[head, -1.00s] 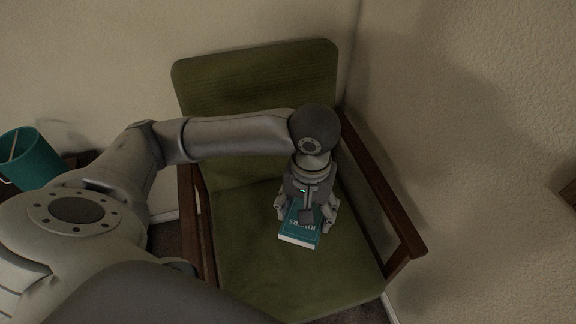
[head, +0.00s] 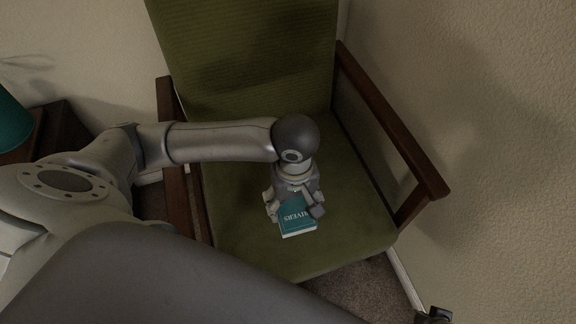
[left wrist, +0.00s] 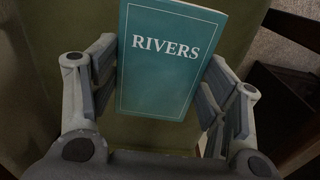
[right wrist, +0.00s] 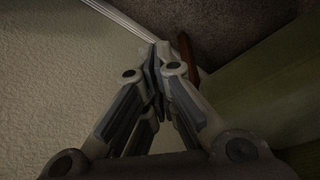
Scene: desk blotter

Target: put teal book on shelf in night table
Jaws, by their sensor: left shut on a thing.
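The teal book (head: 298,222), titled RIVERS, is over the green seat of an armchair. My left gripper (head: 294,204) is shut on it, with a finger at each side. In the left wrist view the book (left wrist: 170,65) sits between the fingers with its cover facing the camera. I cannot tell whether it touches the seat. The night table (head: 58,132) is dark wood at the far left, partly behind my left arm; its shelf is hidden. My right gripper (right wrist: 160,55) is shut and empty in the right wrist view, with its fingertips together.
The green armchair (head: 240,235) has wooden armrests; the left one (head: 172,150) lies between the book and the night table. A teal lamp (head: 12,120) stands on the night table. Walls are close behind and to the right. Carpet (head: 365,285) shows in front of the chair.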

